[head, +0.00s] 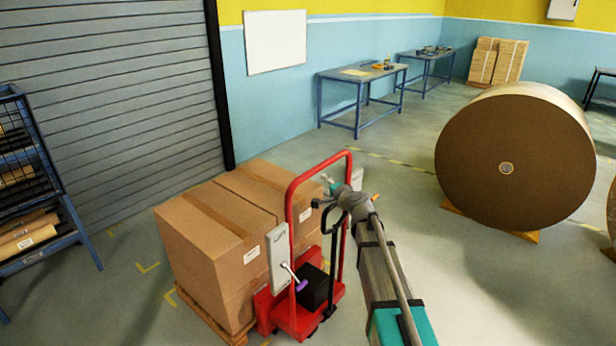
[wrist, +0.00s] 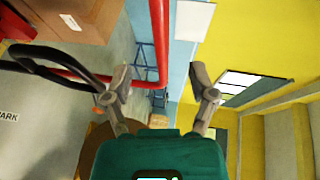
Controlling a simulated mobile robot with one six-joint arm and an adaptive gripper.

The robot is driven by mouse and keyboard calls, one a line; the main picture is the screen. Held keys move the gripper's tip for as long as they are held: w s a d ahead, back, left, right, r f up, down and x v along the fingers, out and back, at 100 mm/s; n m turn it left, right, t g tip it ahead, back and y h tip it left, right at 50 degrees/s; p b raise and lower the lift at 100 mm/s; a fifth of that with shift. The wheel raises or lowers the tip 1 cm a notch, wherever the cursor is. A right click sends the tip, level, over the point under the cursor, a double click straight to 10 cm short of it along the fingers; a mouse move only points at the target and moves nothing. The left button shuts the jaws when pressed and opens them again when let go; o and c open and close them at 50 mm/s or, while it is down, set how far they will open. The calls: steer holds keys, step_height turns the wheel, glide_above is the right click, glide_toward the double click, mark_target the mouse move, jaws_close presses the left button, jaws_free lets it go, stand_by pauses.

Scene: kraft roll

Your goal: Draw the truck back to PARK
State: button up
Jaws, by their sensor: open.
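The truck (head: 291,313) is a red pallet truck with a tall red tube frame, a black tiller with a loop handle and a black box low at its front. It stands against a loaded pallet. My gripper (head: 331,188) is at the right side of the red frame, near the top of the black tiller. In the wrist view my gripper (wrist: 160,77) is open and empty. The red tube (wrist: 158,40) shows between its fingers, and the black loop handle (wrist: 50,62) lies left of them; I cannot tell contact. PARK lettering (wrist: 8,117) shows on the floor at the left edge.
Large cartons (head: 210,240) sit on the wooden pallet (head: 213,322). A big brown kraft roll (head: 490,190) stands at the right. A blue rack (head: 50,245) is at the left, workbenches (head: 358,75) at the back. Floor between truck and roll is clear.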

mark_target(310, 176)
steer(key=b+x, duration=0.2)
steer(key=x, duration=1.1)
steer(key=shift+s, duration=0.1)
steer(key=shift+c, duration=0.3)
jaws_close()
